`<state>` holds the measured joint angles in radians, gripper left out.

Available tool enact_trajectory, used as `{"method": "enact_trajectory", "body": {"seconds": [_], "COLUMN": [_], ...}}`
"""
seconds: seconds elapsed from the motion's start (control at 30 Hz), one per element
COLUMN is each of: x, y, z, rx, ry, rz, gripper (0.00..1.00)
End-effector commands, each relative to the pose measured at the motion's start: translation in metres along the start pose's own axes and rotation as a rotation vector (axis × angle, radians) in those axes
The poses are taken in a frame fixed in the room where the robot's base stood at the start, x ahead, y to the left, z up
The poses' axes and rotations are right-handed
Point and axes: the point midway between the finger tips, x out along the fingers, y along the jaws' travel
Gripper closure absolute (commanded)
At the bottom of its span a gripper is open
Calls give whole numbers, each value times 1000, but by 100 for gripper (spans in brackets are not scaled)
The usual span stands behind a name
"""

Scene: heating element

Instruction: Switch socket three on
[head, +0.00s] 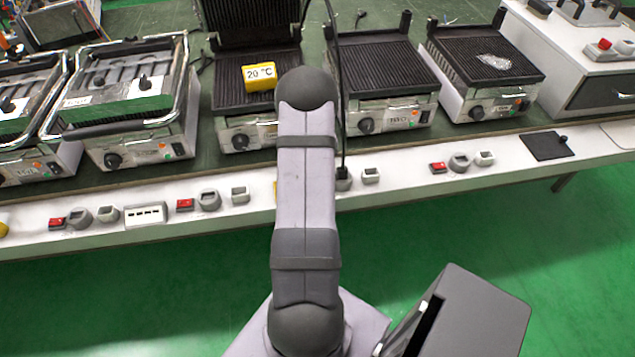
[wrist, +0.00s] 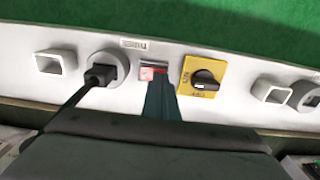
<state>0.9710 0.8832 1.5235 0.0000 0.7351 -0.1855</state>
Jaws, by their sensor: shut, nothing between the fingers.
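In the wrist view a red rocker switch (wrist: 150,73) sits in the white strip, between a round socket (wrist: 121,66) with a black plug (wrist: 98,75) in it and a yellow rotary switch. My gripper (wrist: 158,84) is shut, its dark fingers empty. Its tips are right at the red switch and hide part of it; I cannot tell whether they touch it or which way it is set. In the head view the plugged socket (head: 343,184) shows just right of my arm, which hides my gripper and this switch. I can read no socket number.
The yellow rotary switch (wrist: 203,77) is close beside my fingers, and a black cable runs from the plug on the other side. Other red switches (head: 184,204) line the white strip (head: 400,190). Several contact grills (head: 385,85) stand behind it; one bears a yellow "20 °C" block (head: 259,77).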

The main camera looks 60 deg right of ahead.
Motion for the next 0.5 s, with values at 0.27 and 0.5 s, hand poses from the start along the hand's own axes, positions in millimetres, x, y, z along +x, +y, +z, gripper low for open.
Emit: {"method": "enact_trajectory", "body": {"seconds": [0.27,0.5], "x": [4,8], "y": [0,0], "z": [0,0], "rx": [0,0], "ry": [0,1], "rz": [0,0], "gripper": [100,100]}}
